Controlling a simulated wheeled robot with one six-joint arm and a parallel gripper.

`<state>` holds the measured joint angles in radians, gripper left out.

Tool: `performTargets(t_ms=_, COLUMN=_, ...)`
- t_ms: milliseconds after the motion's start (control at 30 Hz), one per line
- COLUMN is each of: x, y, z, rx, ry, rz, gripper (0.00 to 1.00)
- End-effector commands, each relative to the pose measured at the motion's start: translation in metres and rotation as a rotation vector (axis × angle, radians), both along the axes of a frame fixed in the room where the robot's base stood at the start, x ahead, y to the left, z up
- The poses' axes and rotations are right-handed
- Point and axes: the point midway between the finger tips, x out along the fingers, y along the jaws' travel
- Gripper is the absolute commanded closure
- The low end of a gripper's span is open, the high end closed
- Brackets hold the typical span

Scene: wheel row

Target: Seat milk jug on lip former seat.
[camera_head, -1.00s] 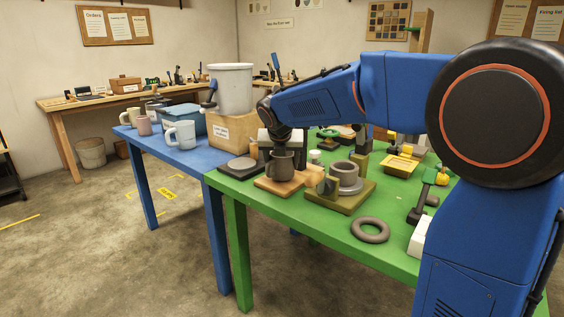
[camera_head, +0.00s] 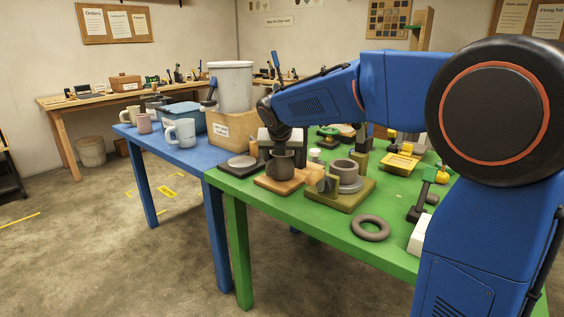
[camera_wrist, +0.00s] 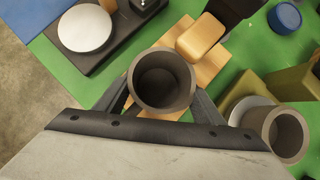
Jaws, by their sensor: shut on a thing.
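The milk jug, a dark grey-brown open cup (camera_head: 280,165), is held upright in my gripper. In the wrist view the jug (camera_wrist: 160,82) sits mouth up between the two dark fingers of my gripper (camera_wrist: 162,98), which are shut on its sides. Below it is a light wooden board with a rounded wooden block (camera_wrist: 200,38), which I take to be the lip former seat (camera_head: 277,184). The jug is over this board, beside the block; I cannot tell whether its base touches the board. The jug hides part of the board.
An olive stand (camera_head: 342,199) with a grey cup on a pale disc (camera_head: 347,184) stands close on the right. A dark base with a round pale plate (camera_head: 242,162) is on the left. A grey ring (camera_head: 370,229) lies nearer the front. A blue table (camera_head: 190,156) holds mugs.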

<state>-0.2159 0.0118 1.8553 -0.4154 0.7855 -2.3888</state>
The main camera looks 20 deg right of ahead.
Motion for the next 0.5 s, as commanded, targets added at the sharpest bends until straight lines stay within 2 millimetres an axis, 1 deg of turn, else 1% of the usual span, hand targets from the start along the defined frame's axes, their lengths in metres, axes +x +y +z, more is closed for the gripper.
performTargets(t_ms=500, x=0.0001, y=0.0, z=-0.005, rx=0.0, ry=0.0, rz=0.0, gripper=0.65)
